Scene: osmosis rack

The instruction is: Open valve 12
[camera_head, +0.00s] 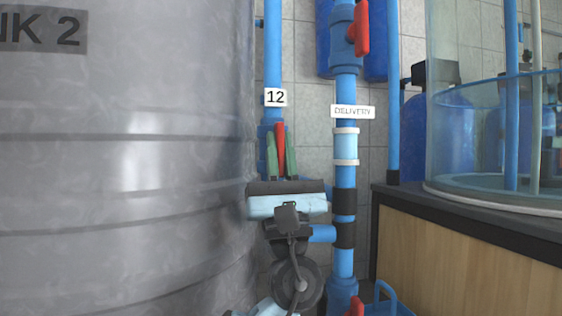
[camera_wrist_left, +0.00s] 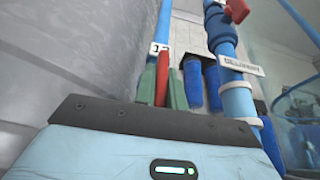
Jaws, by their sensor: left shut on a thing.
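The tag "12" (camera_head: 275,97) hangs on a thin blue vertical pipe (camera_head: 272,45) beside the grey tank. Just below the tag is the red handle of valve 12 (camera_head: 281,148), pointing upward along the pipe. My left gripper (camera_head: 281,160) comes up from below, its green fingers on both sides of the handle and shut on it. In the left wrist view the red handle (camera_wrist_left: 163,82) stands between the green fingers (camera_wrist_left: 163,88). The valve body is mostly hidden behind the fingers and gripper. My right gripper is not in view.
The large grey tank (camera_head: 120,180) fills the left side, close to my left gripper. The pipe tagged "DELIVERY" (camera_head: 352,112) stands just right, with another red handle (camera_head: 362,28) at its top. A wooden cabinet (camera_head: 460,240) with a glass vessel stands at right.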

